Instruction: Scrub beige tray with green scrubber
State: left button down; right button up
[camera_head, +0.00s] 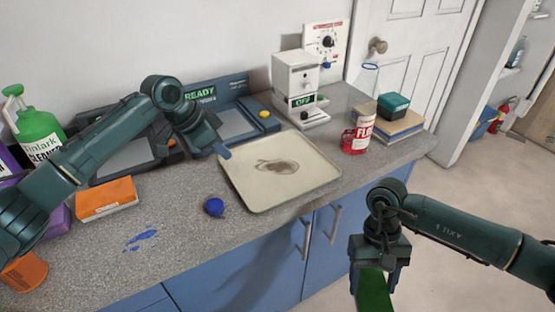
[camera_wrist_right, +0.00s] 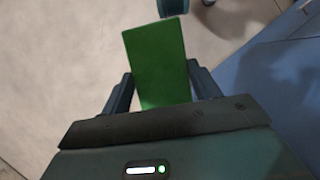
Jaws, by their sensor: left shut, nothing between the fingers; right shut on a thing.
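The beige tray (camera_head: 313,184) lies flat on the grey counter, with a brown stain (camera_head: 278,166) near its middle. The green scrubber (camera_head: 374,290) is held in my right gripper (camera_head: 378,268), which is shut on it in front of the counter, to the right of and below the tray. The scrubber also shows between the fingers in the right wrist view (camera_wrist_right: 156,65), over the floor and apart from the tray. My left gripper (camera_head: 224,153) is shut and empty, just above the tray's upper left edge.
A blue round object (camera_head: 214,207) and a blue spill (camera_head: 141,238) are left of the tray. An orange box (camera_head: 106,198) and green cleaner bottle (camera_head: 40,132) are at the left.

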pick_arm(q)
jog(key=shift+r+p, duration=1.9)
jog(key=shift+p, duration=0.2)
pick_arm(e)
jog(key=shift+r, duration=2.45)
pick_arm(q)
jog(key=shift+f, duration=0.1)
